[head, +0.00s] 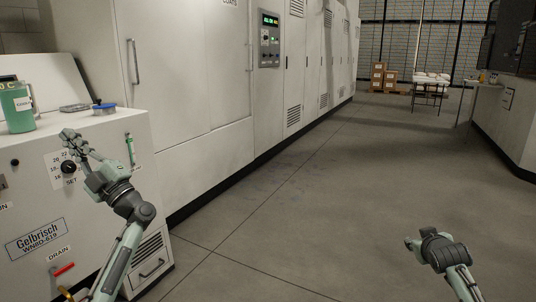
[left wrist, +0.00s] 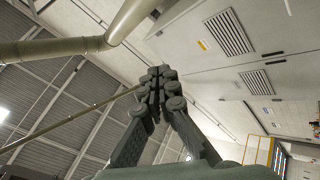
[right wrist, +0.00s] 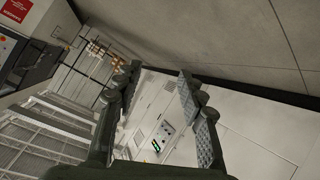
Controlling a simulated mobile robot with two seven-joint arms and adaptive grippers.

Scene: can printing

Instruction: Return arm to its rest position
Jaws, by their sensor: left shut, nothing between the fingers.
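My left arm comes up from the bottom left in the head view. Its gripper (head: 75,140) is in front of the white machine marked Gelbrisch (head: 85,210), near a black knob (head: 68,168) with numbers around it. In the left wrist view the left gripper's fingertips (left wrist: 158,75) meet with nothing between them. My right gripper (head: 410,243) is low at the right in the head view, over open floor. In the right wrist view its two fingers (right wrist: 158,75) stand apart with nothing between them.
A green container (head: 16,108) and a blue-rimmed tin (head: 104,108) stand on the machine's top. A red drain handle (head: 64,270) is low on its front. Large white cabinets (head: 190,75) line the left. The middle floor (head: 300,215) is clear.

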